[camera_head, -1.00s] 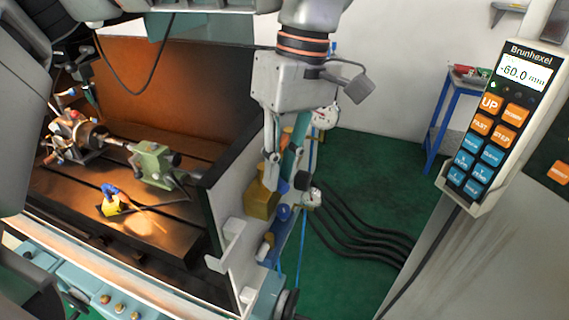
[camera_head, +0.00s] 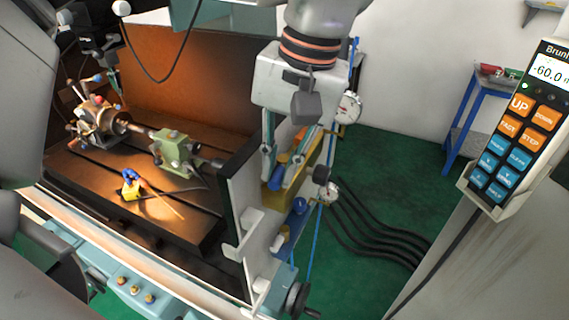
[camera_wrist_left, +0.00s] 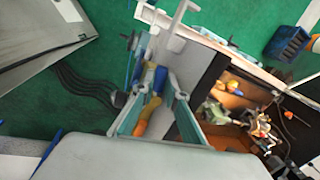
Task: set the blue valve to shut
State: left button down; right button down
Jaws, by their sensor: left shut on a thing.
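My left gripper (camera_head: 282,182) comes down from the top middle, beside the outer side panel of the machine. In the left wrist view (camera_wrist_left: 152,110) its two teal-padded fingers stand on either side of a yellow body and blue parts. A blue handle (camera_head: 276,183) on a brass-yellow body (camera_head: 275,203) shows between the fingers; the gripper is shut on it. The fingers partly hide the handle, so its exact angle is unclear. A blue round knob (camera_head: 300,205) sits just below right of the body. My right gripper does not show.
A round gauge (camera_head: 349,107) sits behind the gripper and a smaller one (camera_head: 331,191) right of it. A white bracket (camera_head: 243,232) juts from the panel. A control pendant (camera_head: 520,130) hangs at right. Black hoses (camera_head: 375,225) lie on the green floor.

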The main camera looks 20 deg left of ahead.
pick_arm(q)
jog(key=shift+a+m, duration=0.15)
jog(key=shift+m, duration=0.25)
jog(key=c, duration=2)
grip_release()
jog(key=shift+r, duration=0.1)
jog(key=shift+d+r, duration=0.3)
jog(key=shift+r, duration=1)
jog(key=shift+d+r, duration=0.25)
jog(key=shift+r, duration=1)
jog(key=shift+d+r, duration=0.3)
jog(key=shift+r, duration=1)
